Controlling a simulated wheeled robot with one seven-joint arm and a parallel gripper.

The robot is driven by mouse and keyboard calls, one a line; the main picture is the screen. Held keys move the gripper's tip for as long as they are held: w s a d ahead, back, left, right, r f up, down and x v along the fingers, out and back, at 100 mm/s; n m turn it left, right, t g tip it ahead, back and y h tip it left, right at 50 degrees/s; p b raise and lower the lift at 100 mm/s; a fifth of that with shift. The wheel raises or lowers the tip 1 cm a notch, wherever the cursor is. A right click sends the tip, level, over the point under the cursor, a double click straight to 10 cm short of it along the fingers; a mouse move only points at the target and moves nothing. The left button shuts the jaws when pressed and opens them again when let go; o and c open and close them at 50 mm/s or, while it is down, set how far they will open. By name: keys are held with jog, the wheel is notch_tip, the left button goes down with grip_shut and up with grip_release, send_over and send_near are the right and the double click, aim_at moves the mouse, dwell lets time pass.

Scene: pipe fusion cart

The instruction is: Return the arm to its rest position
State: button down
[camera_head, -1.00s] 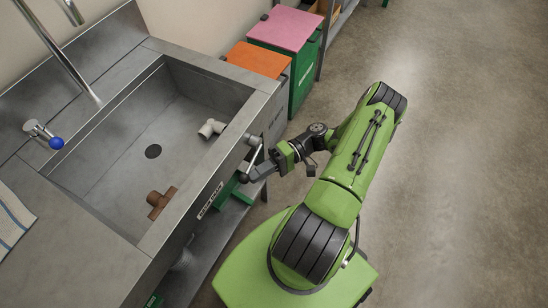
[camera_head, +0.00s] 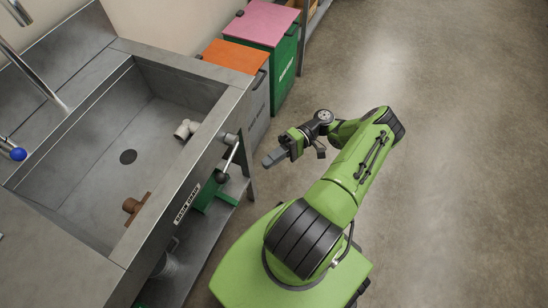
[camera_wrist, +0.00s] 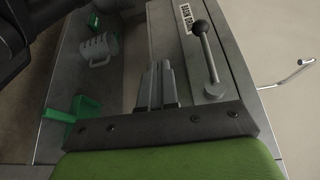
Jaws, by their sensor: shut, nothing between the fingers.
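My gripper (camera_head: 274,158) is at the end of my green arm in the head view, to the right of the sink unit and apart from it, over the floor. In the wrist view my gripper's fingers (camera_wrist: 157,86) are together with nothing between them. A lever with a dark ball knob (camera_head: 224,176) is on the sink's front face, left of my gripper; it also shows in the wrist view (camera_wrist: 206,60), right of the fingers.
The sink basin (camera_head: 95,165) holds a white pipe fitting (camera_head: 187,129) and a brown pipe fitting (camera_head: 136,205). Bins with orange (camera_head: 232,55) and pink (camera_head: 262,24) lids stand beyond the sink. The floor (camera_head: 460,170) on the right is clear.

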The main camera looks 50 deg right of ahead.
jog(key=shift+d, duration=0.3)
dwell(0.4)
jog(key=w+a+r+n+g+h, duration=0.1)
jog(key=w+a+r+g+h, duration=0.1)
jog(key=a+r+h, duration=0.6)
jog(key=w+a+r+n+g+h, duration=0.1)
jog(key=w+a+r+g+h, duration=0.25)
jog(key=r, duration=0.75)
jog(key=s+a+r+t+h, duration=0.2)
jog(key=s+r+t+h, duration=0.1)
jog(key=s+r+t, duration=0.25)
jog(key=s+a+r+t+h, duration=0.3)
jog(key=s+r+t, duration=0.1)
jog(key=s, duration=0.3)
notch_tip(320, 180, up, 12)
jog(key=p, duration=1.2)
jog(key=shift+w+d+n+g, duration=0.2)
jog(key=shift+w+n+g, duration=0.05)
jog(key=shift+n+g, duration=0.05)
